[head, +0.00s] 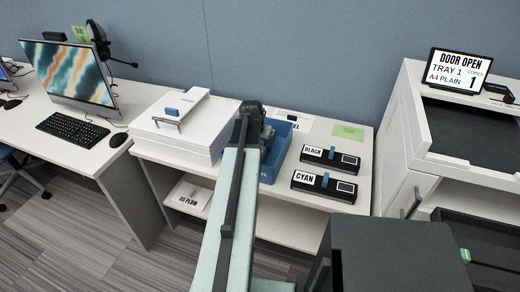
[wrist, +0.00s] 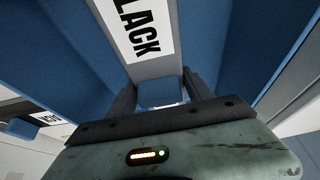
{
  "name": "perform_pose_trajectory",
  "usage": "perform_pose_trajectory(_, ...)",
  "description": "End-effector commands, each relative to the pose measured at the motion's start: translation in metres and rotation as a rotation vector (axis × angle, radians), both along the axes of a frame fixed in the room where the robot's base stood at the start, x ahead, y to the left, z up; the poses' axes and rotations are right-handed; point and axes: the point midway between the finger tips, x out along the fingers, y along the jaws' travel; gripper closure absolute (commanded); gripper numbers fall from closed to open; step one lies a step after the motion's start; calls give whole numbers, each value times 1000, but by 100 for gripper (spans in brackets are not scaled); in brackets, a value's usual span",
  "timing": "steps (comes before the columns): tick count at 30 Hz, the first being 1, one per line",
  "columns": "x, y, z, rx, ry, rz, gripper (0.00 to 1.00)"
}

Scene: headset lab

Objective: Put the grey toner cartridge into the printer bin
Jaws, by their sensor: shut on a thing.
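My gripper (wrist: 160,86) is shut on a blue grip tab (wrist: 158,95) of a grey cartridge (wrist: 153,71) with a white label ending in "LACK". In the wrist view, blue bin walls (wrist: 225,35) flank the cartridge. I cannot tell whether it rests on the bin floor. In the head view the blue bin (head: 271,167) stands on the middle table, and my arm hides the cartridge and fingertips. The printer (head: 478,135) at the right has a dark open top, and its screen (head: 460,71) reads "DOOR OPEN".
Dark cartridges labelled BLACK (head: 330,158) and CYAN (head: 324,184) lie right of the bin. A white box (head: 180,125) stands left of it. A green note (head: 348,132) lies at the back. A monitor (head: 68,72) and keyboard (head: 72,127) are on the left desk.

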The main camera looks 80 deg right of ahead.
Motion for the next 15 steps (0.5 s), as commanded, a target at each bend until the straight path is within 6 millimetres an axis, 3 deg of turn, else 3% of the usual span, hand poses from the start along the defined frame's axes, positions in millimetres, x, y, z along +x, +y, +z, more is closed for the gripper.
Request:
perform_pose_trajectory(1,0,0,-7,-1,0,0,100)
perform_pose_trajectory(11,1,0,-7,-1,1,1,100)
perform_pose_trajectory(12,1,0,-6,0,0,1,29)
perform_pose_trajectory(13,1,0,-5,0,0,1,21)
perform_pose_trajectory(15,1,0,-5,0,0,1,18)
